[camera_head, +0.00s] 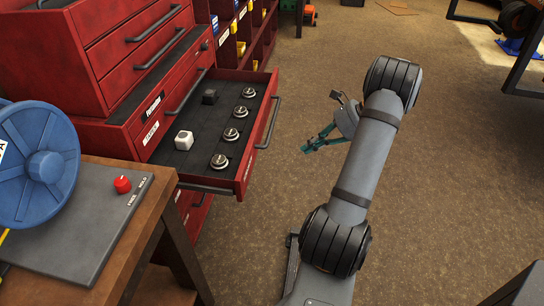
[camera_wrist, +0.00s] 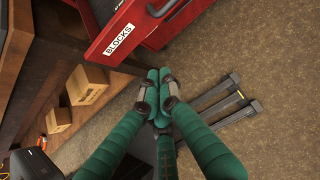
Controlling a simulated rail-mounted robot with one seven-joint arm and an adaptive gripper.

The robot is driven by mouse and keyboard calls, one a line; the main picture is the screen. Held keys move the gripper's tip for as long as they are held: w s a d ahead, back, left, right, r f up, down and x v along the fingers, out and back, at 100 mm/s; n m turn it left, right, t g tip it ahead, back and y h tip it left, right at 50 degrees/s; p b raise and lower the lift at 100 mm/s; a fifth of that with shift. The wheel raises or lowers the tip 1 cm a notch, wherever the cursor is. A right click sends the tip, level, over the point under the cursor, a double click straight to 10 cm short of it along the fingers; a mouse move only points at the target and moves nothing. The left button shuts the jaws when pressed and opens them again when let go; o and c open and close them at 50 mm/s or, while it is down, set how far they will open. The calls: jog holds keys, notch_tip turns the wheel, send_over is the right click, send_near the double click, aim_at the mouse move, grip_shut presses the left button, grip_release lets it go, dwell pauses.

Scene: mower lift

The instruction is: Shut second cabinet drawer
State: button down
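The red cabinet (camera_head: 88,62) stands at the left in the head view. One of its drawers (camera_head: 262,140) is pulled far out, with a dark handle along its front. I cannot tell which drawer number this is. My gripper (camera_head: 306,149) is over the floor to the right of the drawer front, apart from it. In the wrist view its teal fingers (camera_wrist: 158,76) meet at the tips with nothing between them, near a red front labelled BLOCKS (camera_wrist: 118,40).
A wooden bench (camera_head: 122,245) with a blue reel (camera_head: 36,163) and a red knob (camera_head: 122,184) stands at the lower left. Red shelving with bins (camera_head: 240,42) is behind the drawer. Cardboard boxes (camera_wrist: 87,88) show in the wrist view. The brown floor (camera_head: 460,160) at the right is mostly clear.

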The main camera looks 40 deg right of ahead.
jog(key=w+a+r+b+x, duration=0.1)
jog(key=r+x, duration=0.1)
jog(key=x, duration=1)
jog(key=shift+w+a+f+b, duration=0.2)
jog(key=shift+w+f+b, duration=0.1)
jog(key=shift+w, duration=0.15)
